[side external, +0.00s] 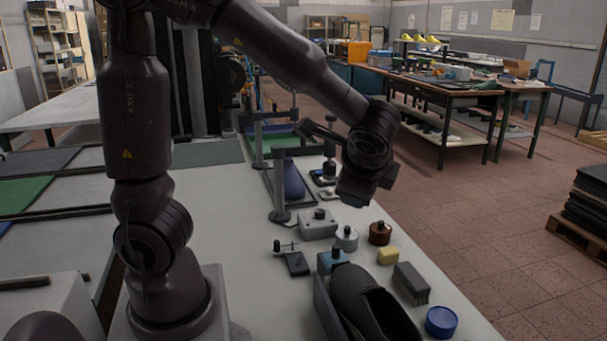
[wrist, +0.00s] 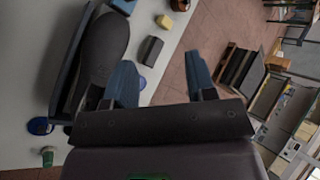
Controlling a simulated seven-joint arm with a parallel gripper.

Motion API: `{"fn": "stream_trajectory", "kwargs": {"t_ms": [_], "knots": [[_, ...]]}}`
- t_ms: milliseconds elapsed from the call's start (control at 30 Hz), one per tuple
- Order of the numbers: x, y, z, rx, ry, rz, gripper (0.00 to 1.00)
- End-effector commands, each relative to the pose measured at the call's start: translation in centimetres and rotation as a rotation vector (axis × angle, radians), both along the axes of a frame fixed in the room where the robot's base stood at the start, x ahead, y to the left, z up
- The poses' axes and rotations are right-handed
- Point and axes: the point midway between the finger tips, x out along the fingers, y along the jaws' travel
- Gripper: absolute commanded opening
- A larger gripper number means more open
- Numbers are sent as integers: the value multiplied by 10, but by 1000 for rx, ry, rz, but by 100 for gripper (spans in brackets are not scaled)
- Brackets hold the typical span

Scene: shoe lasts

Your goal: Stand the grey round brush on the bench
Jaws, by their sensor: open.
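A grey round piece with a dark knob (side external: 346,238), which looks like the grey round brush, stands upright on the pale bench (side external: 235,262) in the side view. I cannot make out its bristles, and I cannot pick it out in the wrist view. My gripper (side external: 358,192) is above the bench, higher than this piece and apart from it; its fingertips are hard to make out there. In the wrist view my gripper (wrist: 162,80) has its two blue fingers wide apart with nothing between them.
A brown round knobbed piece (side external: 380,233), a yellow block (side external: 388,256), a grey block brush (side external: 411,283), a blue lid (side external: 441,322) and a dark shoe (side external: 362,305) crowd the right side. A grey knobbed box (side external: 318,224) stands behind. The bench's left middle is clear.

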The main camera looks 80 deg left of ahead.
Motion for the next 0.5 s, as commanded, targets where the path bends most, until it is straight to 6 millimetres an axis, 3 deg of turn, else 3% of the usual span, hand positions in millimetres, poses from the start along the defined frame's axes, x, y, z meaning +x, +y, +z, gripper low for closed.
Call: {"fn": "stream_trajectory", "kwargs": {"t_ms": [100, 200, 333, 500], "knots": [[-42, -4, 16, -269, -118, 172, 51], [-70, -16, 26, -480, -222, 285, 51], [-94, -34, 38, -699, -345, 385, 51], [-109, -49, 48, -860, -443, 443, 51]]}}
